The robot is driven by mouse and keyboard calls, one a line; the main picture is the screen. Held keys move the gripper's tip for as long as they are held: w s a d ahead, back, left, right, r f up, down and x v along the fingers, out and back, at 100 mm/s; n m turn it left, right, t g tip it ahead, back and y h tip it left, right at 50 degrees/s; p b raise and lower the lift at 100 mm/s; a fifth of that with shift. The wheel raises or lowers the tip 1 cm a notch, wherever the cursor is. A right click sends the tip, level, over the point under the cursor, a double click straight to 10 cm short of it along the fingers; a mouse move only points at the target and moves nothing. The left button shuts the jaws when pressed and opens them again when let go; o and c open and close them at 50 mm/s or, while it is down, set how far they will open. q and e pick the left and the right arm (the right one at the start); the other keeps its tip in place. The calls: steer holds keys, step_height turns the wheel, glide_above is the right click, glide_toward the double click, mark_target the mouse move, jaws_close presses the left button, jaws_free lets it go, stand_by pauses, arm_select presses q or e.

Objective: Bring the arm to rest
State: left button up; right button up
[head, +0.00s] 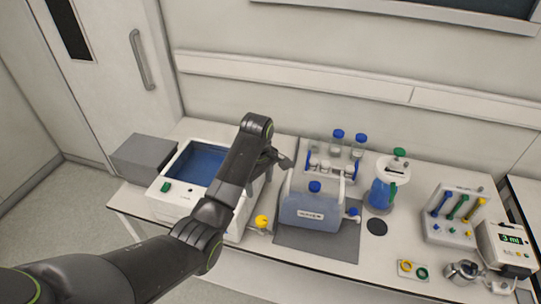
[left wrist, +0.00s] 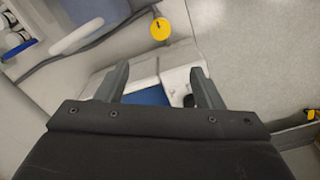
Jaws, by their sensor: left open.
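My left arm reaches in from the lower left of the head view, over the white bath with blue inside (head: 165,203). My left gripper (head: 283,160) is at the arm's far end, between the bath and the bottle rack, partly hidden by my own wrist. In the left wrist view its two fingers (left wrist: 160,85) stand wide apart with nothing held between them. Beyond the fingers that view shows part of a white body and a blue patch (left wrist: 150,96). My right gripper is not in view.
A blue-tinted container (head: 310,208) stands on a grey mat right of the arm. Blue-capped bottles (head: 338,140), a blue flask (head: 381,193) and a pipette rack (head: 452,215) stand farther right. A yellow knob (head: 262,221) is near the bath. A grey box (head: 143,156) stands left.

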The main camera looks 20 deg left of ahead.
arm_select(q)
steer(key=s+a+f+m+t, duration=0.1)
steer(key=s+a+f+m, duration=0.3)
steer(key=s, duration=0.4)
steer(key=s+a+f+m+t, duration=0.1)
steer(key=s+a+f, duration=0.4)
steer(key=s, duration=0.4)
steer(key=s+a+r+m+t+y, duration=0.1)
steer(key=s+m, duration=0.1)
steer(key=s, duration=0.5)
steer(key=s+a+r+m, duration=0.1)
steer(key=s+r+m, duration=0.15)
steer(key=s, duration=0.35)
steer(key=s+a+r+m+t+y, duration=0.1)
steer(key=s+a+m, duration=0.15)
steer(key=s, duration=0.45)
step_height(320, 180, down, 30)
steer(key=f+g+b, duration=0.1)
steer(key=g+b, duration=0.1)
steer(key=b, duration=0.5)
steer(key=s+f+b, duration=0.2)
steer(key=s+f, duration=0.5)
steer(key=f, duration=0.4)
steer(key=s+f+h+b, duration=0.1)
steer(key=s+f+b, duration=0.2)
steer(key=s+f, duration=0.5)
step_height(320, 180, down, 3)
steer(key=shift+d+r+g, duration=0.1)
steer(key=shift+d+g, duration=0.25)
steer(key=shift+g, duration=0.05)
